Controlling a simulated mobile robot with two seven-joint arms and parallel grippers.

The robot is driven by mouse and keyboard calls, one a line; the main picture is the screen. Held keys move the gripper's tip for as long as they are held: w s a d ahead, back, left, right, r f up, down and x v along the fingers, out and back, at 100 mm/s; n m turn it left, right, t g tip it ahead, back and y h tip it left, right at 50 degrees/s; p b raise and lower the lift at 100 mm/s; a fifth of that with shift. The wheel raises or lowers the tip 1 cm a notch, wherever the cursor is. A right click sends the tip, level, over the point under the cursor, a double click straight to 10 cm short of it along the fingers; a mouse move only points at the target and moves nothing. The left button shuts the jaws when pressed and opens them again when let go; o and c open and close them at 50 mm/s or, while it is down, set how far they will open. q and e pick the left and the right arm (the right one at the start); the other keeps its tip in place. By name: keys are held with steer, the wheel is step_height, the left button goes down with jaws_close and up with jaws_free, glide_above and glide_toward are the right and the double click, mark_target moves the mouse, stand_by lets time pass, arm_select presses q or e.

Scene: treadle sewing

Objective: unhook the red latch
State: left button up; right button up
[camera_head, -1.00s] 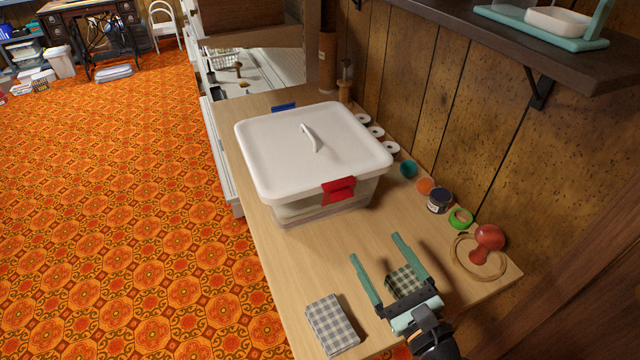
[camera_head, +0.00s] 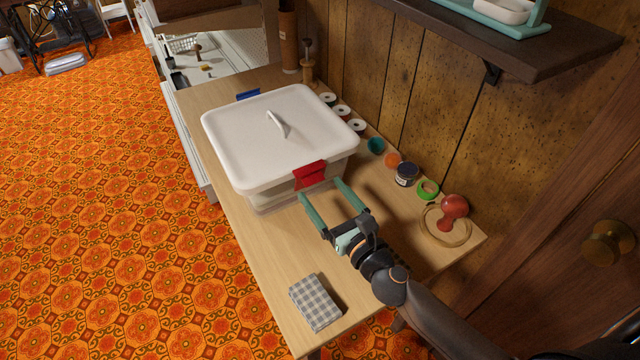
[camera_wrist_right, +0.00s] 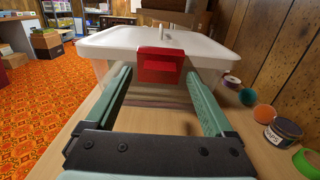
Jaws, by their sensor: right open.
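The red latch (camera_head: 310,174) is on the near side of a clear box with a white lid (camera_head: 270,135). It overlaps the lid's rim and hangs down over the box wall. In the right wrist view the red latch (camera_wrist_right: 160,66) is ahead, between and slightly above the open fingers. My right gripper (camera_head: 325,200) is open and empty, just in front of the latch, with its fingers pointing at the box. The right gripper's fingers (camera_wrist_right: 165,95) also frame the latch in the wrist view. A blue latch (camera_head: 248,94) is on the box's far side. My left gripper is not in view.
A folded checked cloth (camera_head: 316,302) lies near the table's front edge. Along the wall stand several spools, a dark jar (camera_head: 406,174), a green tape roll (camera_head: 427,189) and a red-knobbed hoop (camera_head: 452,211). A dark shelf (camera_head: 520,45) juts out above. The table's left strip is clear.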

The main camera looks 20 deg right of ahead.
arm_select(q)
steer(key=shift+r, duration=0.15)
arm_select(e)
steer(key=shift+w+a, duration=0.2)
steer(key=shift+w, duration=0.85)
steer(key=shift+c, duration=0.3)
steer(key=c, duration=1.3)
steer(key=shift+f+b, duration=0.25)
steer(key=shift+b, duration=0.2)
steer(key=t+b, duration=0.1)
steer(key=b, duration=0.4)
steer(key=f+t+b, duration=0.1)
steer(key=b, duration=0.5)
steer(key=shift+s+t+y, duration=0.3)
steer(key=shift+s+t, duration=0.05)
steer(key=shift+t, duration=0.05)
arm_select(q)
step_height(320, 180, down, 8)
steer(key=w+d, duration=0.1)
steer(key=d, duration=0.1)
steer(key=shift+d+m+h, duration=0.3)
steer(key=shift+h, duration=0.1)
